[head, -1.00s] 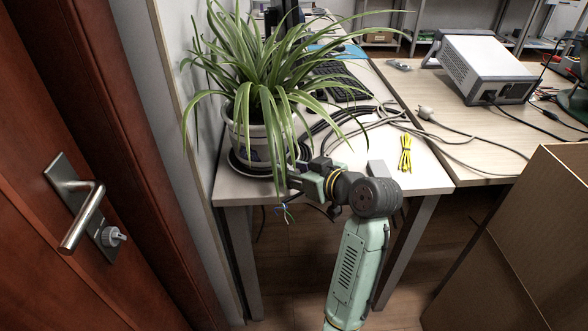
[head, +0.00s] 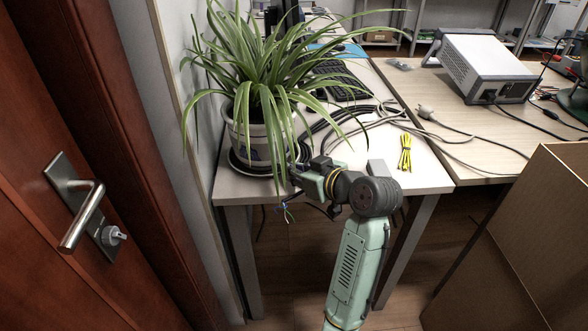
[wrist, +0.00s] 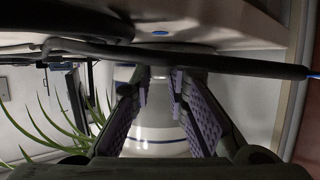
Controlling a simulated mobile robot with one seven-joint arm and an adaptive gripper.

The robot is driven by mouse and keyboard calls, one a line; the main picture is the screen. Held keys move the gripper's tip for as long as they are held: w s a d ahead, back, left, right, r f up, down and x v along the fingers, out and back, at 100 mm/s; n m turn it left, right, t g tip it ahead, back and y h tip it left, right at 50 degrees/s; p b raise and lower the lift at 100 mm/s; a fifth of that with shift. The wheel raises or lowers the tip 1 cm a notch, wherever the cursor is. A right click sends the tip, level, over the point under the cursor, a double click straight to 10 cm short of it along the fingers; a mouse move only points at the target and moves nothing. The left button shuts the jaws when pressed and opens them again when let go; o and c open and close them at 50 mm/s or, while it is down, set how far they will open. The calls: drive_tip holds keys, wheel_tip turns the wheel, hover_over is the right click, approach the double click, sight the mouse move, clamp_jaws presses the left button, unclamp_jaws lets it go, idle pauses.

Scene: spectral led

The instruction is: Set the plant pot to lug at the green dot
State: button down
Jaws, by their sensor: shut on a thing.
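The plant pot (head: 245,143) is white with dark banding and holds a long-leaved green plant (head: 262,75). My gripper (head: 296,170) is at the pot's lower right side. In the wrist view, the fingers of my gripper (wrist: 160,95) are shut with the pot (wrist: 158,125) between and beyond them; the exact contact is hard to see. A dark cable (wrist: 240,66) crosses in front of the fingertips. I see no green dot.
Black cables (head: 325,122) lie right of the pot. A yellow cable bundle (head: 405,153) and a grey block (head: 378,168) lie near the table's front edge. A keyboard (head: 340,82) is behind. The wall and the wooden door (head: 60,130) are close on the left.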

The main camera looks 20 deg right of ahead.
idle(0.3)
drive_tip(key=shift+w+d+n+g+y, duration=0.4)
drive_tip(key=shift+d+n+y, duration=0.35)
drive_tip(key=shift+n+y, duration=0.1)
drive_tip(key=shift+w+d+n+g+y, duration=0.35)
drive_tip(key=shift+d+n+g+y, duration=0.05)
drive_tip(key=shift+d+n+y, duration=0.4)
drive_tip(key=c, duration=1.6)
unclamp_jaws()
drive_tip(key=shift+o, duration=0.2)
drive_tip(key=v, duration=1.2)
